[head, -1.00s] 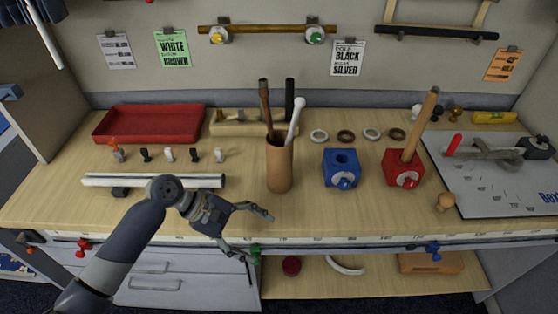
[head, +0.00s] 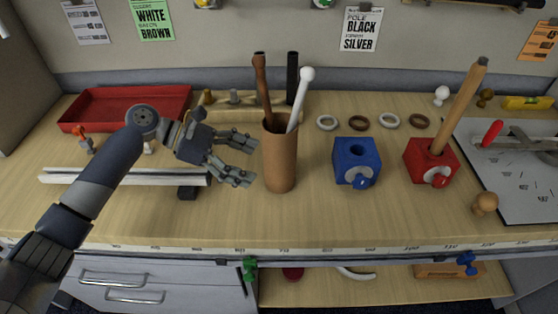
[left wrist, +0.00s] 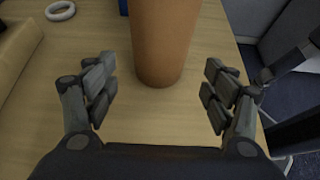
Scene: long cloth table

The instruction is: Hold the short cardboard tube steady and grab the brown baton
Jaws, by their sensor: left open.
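The short cardboard tube (head: 279,165) stands upright on the table in the head view. The brown baton (head: 262,90) leans out of its top to the left, and a white baton (head: 300,98) with a round knob leans out to the right. My left gripper (head: 245,161) is open just left of the tube, its fingers pointing at it. In the left wrist view the tube (left wrist: 162,40) stands ahead, between the lines of the open fingers (left wrist: 160,92), apart from both. Its top and the batons are outside that view.
A blue block (head: 352,165) and a red block (head: 428,165) holding a wooden rod stand to the right. Several rings (head: 359,122) lie behind. A black rod (head: 292,80) stands behind the tube. A pale rail (head: 75,176) and red tray (head: 120,100) are left. Table in front is clear.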

